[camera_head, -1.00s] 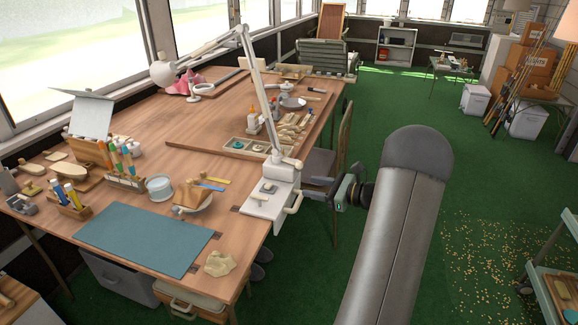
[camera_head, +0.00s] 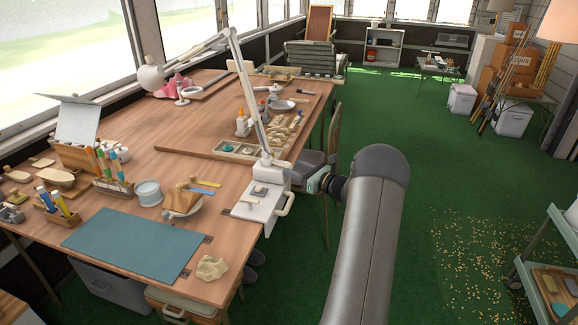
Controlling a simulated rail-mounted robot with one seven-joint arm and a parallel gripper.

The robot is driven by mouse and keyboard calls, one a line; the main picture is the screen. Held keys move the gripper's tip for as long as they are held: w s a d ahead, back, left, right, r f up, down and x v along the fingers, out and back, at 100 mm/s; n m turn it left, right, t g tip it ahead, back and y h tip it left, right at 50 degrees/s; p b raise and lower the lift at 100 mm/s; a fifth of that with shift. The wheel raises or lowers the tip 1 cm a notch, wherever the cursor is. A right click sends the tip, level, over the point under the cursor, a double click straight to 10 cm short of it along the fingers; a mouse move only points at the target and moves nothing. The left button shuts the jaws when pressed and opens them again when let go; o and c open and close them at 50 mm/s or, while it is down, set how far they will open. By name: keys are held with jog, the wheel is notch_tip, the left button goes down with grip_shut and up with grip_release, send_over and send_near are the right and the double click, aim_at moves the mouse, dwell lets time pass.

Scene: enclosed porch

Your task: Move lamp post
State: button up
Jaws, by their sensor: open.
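A white jointed desk lamp stands at the right side of the wooden workbench (camera_head: 130,220). Its slanted post (camera_head: 249,95) rises from a base near the bench edge, and its arm reaches left to a round lamp head (camera_head: 151,78). My gripper (camera_head: 308,182) is at the end of my grey arm, just right of the lamp's base and the white drawer-like box (camera_head: 258,204) below it. It is open and appears apart from the post. Its fingers are small and partly hard to make out against the chair behind.
A chair (camera_head: 334,135) stands close behind my gripper at the bench's right side. A shallow divided tray (camera_head: 238,150) and tools lie beside the post. A trolley (camera_head: 535,262) stands at the lower right. Green floor (camera_head: 420,140) is open between.

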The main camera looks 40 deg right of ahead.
aim_at(292, 167)
jog(key=shift+x, duration=1.8)
grip_shut()
jog(key=shift+w, duration=0.1)
